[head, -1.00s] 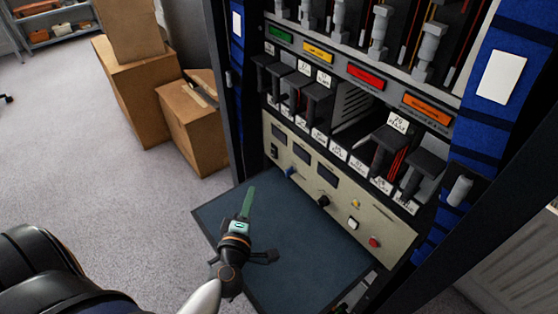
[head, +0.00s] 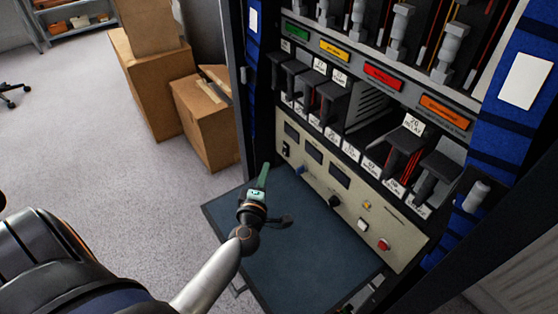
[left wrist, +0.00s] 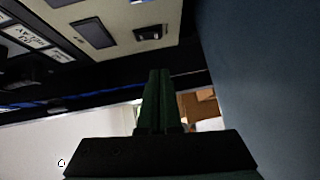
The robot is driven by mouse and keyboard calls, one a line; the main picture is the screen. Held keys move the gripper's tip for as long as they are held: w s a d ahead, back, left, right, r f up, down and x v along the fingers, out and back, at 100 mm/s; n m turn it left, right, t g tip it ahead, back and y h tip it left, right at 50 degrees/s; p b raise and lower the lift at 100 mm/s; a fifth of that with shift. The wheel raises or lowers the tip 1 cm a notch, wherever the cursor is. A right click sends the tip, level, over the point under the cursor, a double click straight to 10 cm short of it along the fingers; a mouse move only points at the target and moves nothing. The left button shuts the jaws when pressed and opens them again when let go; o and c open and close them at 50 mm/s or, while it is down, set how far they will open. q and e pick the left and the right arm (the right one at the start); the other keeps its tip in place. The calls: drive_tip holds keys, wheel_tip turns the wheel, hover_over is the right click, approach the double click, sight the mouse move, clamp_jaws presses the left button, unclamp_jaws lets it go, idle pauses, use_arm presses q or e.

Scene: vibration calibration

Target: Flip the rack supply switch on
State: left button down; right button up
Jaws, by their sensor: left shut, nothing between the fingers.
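The rack supply switch appears to be the small black rocker (head: 286,149) at the left end of the beige control panel (head: 350,228); its label is not readable. It also shows in the left wrist view (left wrist: 148,33), above and slightly left of the fingertips. Whether it is on or off cannot be told. My left gripper (head: 264,168) has green fingers, shut and empty, pointing up toward the panel's left end. Its fingertips are just below and left of the switch, seemingly apart from it. The closed fingers (left wrist: 160,74) show in the left wrist view. My right gripper is not in view.
A blue-grey shelf (head: 290,255) juts out below the panel, under my left gripper. The panel also carries dark displays, a black knob (head: 334,202) and a red button (head: 384,244). Black handled modules sit above. Cardboard boxes (head: 205,120) stand on the floor at left.

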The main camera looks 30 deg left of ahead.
sight(285, 150)
use_arm(q)
drive_tip(key=w, duration=0.3)
drive_tip(key=w+b, duration=0.1)
drive_tip(key=w, duration=0.1)
drive_tip(key=shift+w+f, duration=0.15)
drive_tip(key=shift+f, duration=0.2)
drive_tip(key=shift+w+d, duration=0.25)
drive_tip(key=shift+w, duration=0.15)
